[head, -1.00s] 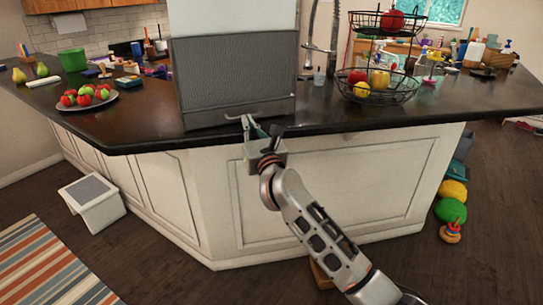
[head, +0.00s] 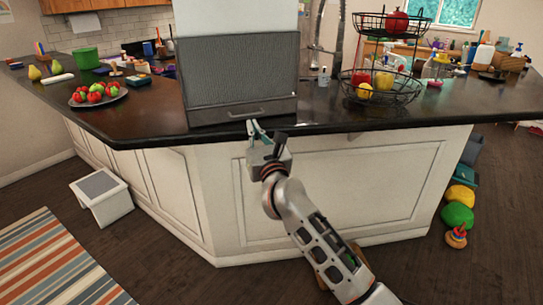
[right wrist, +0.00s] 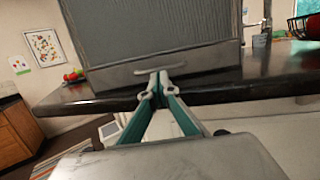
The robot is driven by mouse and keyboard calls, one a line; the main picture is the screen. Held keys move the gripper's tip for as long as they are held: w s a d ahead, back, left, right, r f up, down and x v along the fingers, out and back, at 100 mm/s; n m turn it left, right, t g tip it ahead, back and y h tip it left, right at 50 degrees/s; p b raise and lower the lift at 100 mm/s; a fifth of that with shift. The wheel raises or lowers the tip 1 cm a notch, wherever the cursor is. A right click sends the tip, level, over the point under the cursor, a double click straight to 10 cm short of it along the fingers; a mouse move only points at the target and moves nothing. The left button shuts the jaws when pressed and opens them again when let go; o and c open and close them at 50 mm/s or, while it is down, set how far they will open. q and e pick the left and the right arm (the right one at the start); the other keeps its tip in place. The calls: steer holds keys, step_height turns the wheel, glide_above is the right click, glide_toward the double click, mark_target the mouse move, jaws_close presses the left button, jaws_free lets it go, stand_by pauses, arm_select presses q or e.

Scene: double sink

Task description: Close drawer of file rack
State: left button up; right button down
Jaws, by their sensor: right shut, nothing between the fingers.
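The file rack (head: 240,70) stands on the dark counter, a grey mesh box with a white upper part. Its drawer (head: 213,118) is the low grey front at the bottom, with a thin bar handle. The drawer front looks about flush with the rack; a small gap cannot be told. In the right wrist view the drawer front (right wrist: 115,78) and handle (right wrist: 160,71) lie just beyond the fingertips. My right gripper (head: 251,122) is shut and empty, in front of the drawer at the counter edge. Whether it touches the drawer is unclear. My left gripper is not in view.
A plate of red and green fruit (head: 98,97) sits left of the rack. A two-tier wire fruit basket (head: 381,95) stands to the right. The counter's front edge (head: 330,126) is just below my gripper. A white step stool (head: 101,195) stands on the floor.

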steer(key=s+d+f+n+t, duration=0.1)
steer(key=s+d+f+n, duration=0.35)
steer(key=s, duration=0.35)
steer(key=s+d+f+n, duration=0.4)
steer(key=s+n, duration=0.1)
steer(key=s, duration=0.2)
steer(key=s+d+f+n+g+h, duration=0.1)
steer(key=s+d+f+n+g, duration=0.2)
steer(key=s+f+n, duration=0.5)
steer(key=s+d+f+n+g+h, duration=0.1)
steer(key=s+d+f+n+g, duration=0.2)
steer(key=f, duration=1.2)
steer(key=s+d+f+n+g, duration=0.3)
steer(key=s+d+f+n, duration=0.5)
steer(key=s+f+n, duration=0.4)
steer(key=s+n, duration=0.3)
steer(key=n, duration=0.1)
steer(key=shift+s+f+n+g+h, duration=0.2)
steer(key=shift+n+g+h, duration=0.1)
steer(key=shift+n+h, duration=0.1)
